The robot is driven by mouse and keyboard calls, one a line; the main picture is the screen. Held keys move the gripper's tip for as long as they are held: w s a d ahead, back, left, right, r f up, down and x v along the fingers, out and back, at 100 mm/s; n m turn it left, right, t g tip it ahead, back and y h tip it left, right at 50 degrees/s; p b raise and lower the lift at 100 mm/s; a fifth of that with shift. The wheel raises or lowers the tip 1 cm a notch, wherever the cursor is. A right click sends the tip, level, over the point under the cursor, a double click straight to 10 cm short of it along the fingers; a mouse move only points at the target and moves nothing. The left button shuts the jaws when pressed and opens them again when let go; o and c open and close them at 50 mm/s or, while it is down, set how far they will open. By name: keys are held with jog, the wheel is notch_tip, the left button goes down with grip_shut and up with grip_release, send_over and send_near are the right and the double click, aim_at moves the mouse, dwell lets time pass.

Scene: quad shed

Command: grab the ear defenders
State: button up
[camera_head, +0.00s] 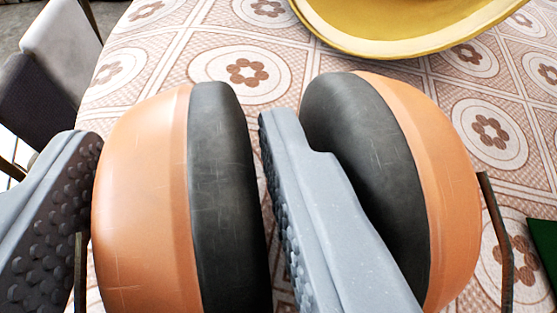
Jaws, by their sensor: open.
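The ear defenders (143,205) lie on a patterned tablecloth, close in front of me. They have two orange cups with black cushions facing each other, and dark wire arms at their outer sides. The headband is not in view. My gripper (180,128) is open around the left cup. Its left finger is beside the outer orange shell. Its right finger stands in the gap between the two cups, with a small space to the left cushion. The right finger covers part of the right cup's lower cushion. The lower ends of both cups run out of the picture.
A yellow bowl-shaped thing, perhaps a hard hat (415,45), lies beyond the right cup. A green item (544,245) shows at the right edge. The round table edge curves along the left, with a chair (58,45) beyond it. The tablecloth (215,50) is clear behind the left cup.

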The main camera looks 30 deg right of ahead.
jog(key=shift+w+f, duration=0.2)
jog(key=shift+w, duration=0.3)
jog(key=c, duration=0.7)
